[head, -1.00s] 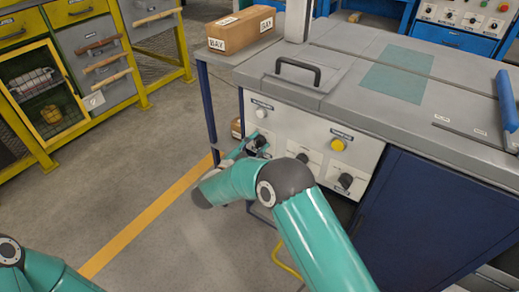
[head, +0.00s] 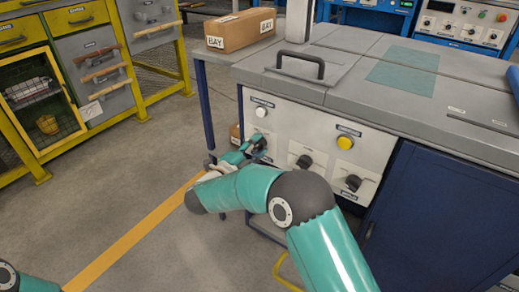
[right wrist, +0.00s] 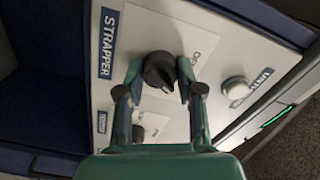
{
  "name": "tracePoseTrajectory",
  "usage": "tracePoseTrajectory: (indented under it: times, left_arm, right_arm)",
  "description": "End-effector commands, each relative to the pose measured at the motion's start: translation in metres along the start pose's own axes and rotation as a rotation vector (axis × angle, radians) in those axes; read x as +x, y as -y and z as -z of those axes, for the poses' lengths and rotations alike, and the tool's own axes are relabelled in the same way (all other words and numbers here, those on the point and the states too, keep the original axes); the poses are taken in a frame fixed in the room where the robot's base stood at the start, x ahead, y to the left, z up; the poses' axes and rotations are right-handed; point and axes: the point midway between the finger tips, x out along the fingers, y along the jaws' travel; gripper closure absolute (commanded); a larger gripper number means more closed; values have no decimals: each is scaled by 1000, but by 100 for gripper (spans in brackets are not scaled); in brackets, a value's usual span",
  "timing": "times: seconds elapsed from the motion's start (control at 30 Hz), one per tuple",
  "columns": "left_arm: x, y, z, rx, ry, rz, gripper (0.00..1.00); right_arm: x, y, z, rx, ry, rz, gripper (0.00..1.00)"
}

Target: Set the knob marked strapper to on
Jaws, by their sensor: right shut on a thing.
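The black strapper knob (right wrist: 160,72) sits on a pale plate beside a blue "STRAPPER" label (right wrist: 107,43) in the right wrist view. My right gripper (right wrist: 160,80) is shut on this knob, one finger on each side. A small pale mark shows on the knob, but I cannot tell its setting. In the head view my right gripper (head: 250,148) is at the left black knob of the white panel (head: 282,131), below a white button, and mostly hides that knob. My left gripper is out of view.
The panel also holds a white button (head: 261,112), a yellow button (head: 345,142) and two more black knobs (head: 304,162) (head: 352,183). A cardboard box (head: 240,30) stands on the side table. Open floor lies to the left.

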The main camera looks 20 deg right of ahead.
Motion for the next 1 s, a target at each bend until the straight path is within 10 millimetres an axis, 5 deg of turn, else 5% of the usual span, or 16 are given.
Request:
tracePoseTrajectory:
  times: [0.33,0.37,0.5,1.0]
  left_arm:
    - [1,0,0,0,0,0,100]
    - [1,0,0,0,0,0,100]
    - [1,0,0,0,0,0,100]
    - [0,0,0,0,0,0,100]
  right_arm:
    - [-3,-6,-3,-5,7,-8,98]
    - [-3,-6,-3,-6,7,-8,62]
    - [-2,-5,-2,-4,5,-7,39]
    - [-14,-1,-1,1,3,-1,39]
